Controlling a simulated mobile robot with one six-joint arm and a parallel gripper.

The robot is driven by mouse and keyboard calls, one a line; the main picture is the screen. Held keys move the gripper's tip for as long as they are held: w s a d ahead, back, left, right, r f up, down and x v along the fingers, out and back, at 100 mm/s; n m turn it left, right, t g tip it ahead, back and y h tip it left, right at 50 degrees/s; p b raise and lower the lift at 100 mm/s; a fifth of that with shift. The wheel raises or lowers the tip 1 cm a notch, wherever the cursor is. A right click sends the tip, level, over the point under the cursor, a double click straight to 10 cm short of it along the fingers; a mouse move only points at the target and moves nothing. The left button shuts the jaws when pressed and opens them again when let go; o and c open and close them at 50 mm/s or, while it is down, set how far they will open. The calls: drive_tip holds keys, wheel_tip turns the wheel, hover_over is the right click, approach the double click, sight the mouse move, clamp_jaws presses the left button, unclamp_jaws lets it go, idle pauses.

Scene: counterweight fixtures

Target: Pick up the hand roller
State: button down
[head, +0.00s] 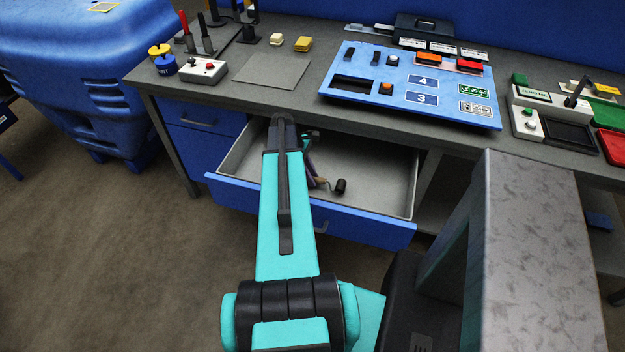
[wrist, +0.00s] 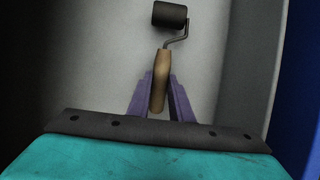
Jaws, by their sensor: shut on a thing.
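The hand roller (wrist: 159,82) has a wooden handle, a bent metal rod and a black roller head. In the wrist view its handle lies between the two purple fingers of my gripper (wrist: 160,95), which are shut on it. In the head view the black roller head (head: 341,186) shows inside the open drawer (head: 385,190). My arm hides most of the handle there, and my gripper (head: 318,180) is partly hidden too. I cannot tell whether the roller still touches the drawer floor.
The blue drawer front (head: 370,232) sticks out below the grey workbench (head: 225,95). A blue control panel (head: 405,85) lies on the bench above the drawer. A grey mat (head: 272,73) lies to its left. A tall grey block (head: 535,250) stands at the right front.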

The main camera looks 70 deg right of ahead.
drive_tip(key=shift+r+b, duration=0.85)
drive_tip(key=shift+r, duration=3.25)
drive_tip(key=c, duration=2.2)
unclamp_jaws()
clamp_jaws()
